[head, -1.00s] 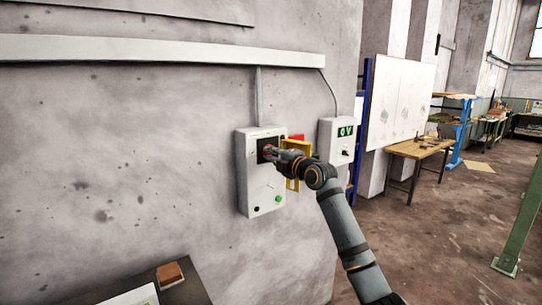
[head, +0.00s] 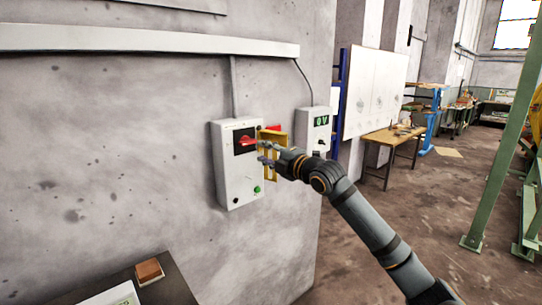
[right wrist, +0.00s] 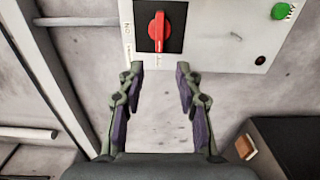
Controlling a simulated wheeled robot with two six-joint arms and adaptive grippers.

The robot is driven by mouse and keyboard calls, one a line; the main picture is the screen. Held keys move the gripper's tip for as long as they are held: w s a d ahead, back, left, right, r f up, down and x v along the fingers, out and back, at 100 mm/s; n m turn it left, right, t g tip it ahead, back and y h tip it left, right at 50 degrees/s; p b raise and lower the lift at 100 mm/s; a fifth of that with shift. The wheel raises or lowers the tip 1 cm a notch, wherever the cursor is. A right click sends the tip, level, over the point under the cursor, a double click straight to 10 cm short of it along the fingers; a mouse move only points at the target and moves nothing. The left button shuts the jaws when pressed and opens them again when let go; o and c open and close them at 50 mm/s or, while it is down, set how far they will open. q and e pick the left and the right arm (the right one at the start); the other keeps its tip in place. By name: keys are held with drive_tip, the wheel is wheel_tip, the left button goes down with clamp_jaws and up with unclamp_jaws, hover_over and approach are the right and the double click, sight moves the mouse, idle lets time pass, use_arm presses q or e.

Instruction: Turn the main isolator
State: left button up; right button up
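The main isolator is a red rotary handle (head: 248,141) on a black square plate, on the front of a light grey wall box (head: 231,180). The handle lies roughly level across its plate in the head view. In the right wrist view the red handle (right wrist: 158,31) shows whole, with nothing touching it. My right gripper (head: 263,152) is open and empty, just right of the handle and apart from it. In the right wrist view its two fingers (right wrist: 160,68) are spread, with the handle beyond their tips. My left gripper is not in view.
A green button (head: 257,190) is low on the box. A second box (head: 314,130) with a green "0V" display hangs to the right. A dark table (head: 170,288) with a brown block is at lower left.

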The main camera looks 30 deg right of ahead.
drive_tip(key=shift+s+d, duration=0.1)
drive_tip(key=shift+s, duration=1.25)
